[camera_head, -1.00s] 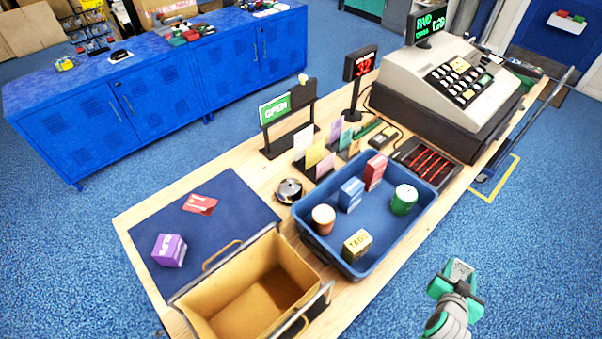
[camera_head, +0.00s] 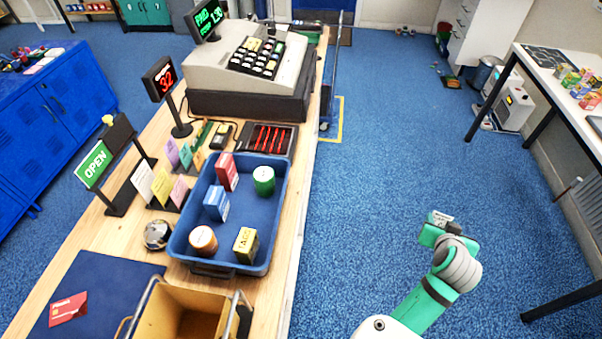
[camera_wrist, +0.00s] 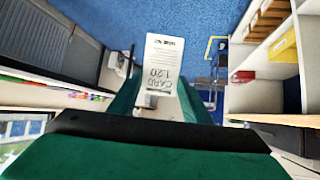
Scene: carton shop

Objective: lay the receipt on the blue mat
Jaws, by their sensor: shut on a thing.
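My gripper (camera_head: 443,222) is shut on the receipt (camera_head: 441,217), out over the blue floor to the right of the counter. In the wrist view the receipt (camera_wrist: 160,62) is a white slip with "CARD 1.20" printed on it, sticking out beyond the green fingers. The blue mat (camera_head: 97,285) lies on the counter's near left end, apart from my gripper. A red card (camera_head: 68,309) lies on the mat. The mat's near part is cut off by the picture's edge.
On the counter stand a tan bag (camera_head: 185,313), a blue tray (camera_head: 262,206) holding several goods, a bell (camera_head: 157,235), an OPEN sign (camera_head: 93,165) and the cash register (camera_head: 250,65). A white table (camera_head: 560,95) stands at the right. Open floor lies between.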

